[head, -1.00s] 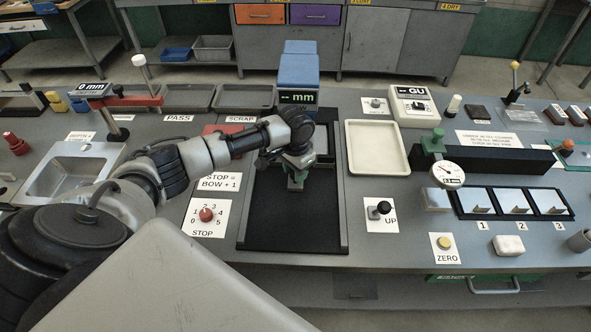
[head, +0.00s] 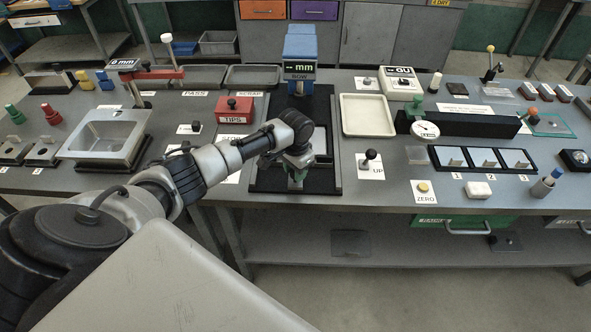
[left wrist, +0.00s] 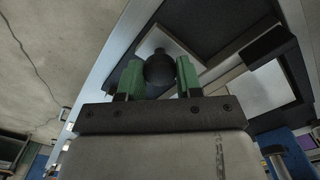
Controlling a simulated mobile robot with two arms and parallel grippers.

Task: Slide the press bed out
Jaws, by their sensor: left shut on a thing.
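The press has a blue head (head: 300,62) with a mm display, standing at the back of a long black base frame (head: 337,172). The press bed (head: 319,143) is a pale plate in this frame, partly hidden by my left arm; it sits well forward of the head, towards the frame's front. My left gripper (head: 297,176) is over the front part of the frame. In the left wrist view, its green fingers are shut on a dark round knob (left wrist: 159,70), with a pale plate under the knob. My right gripper is not in view.
A red TIPS box (head: 235,110) stands left of the press. A cream tray (head: 367,116) and the UP lever (head: 370,158) are close on its right. A dial gauge (head: 425,130) is farther right. Open floor lies before the bench.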

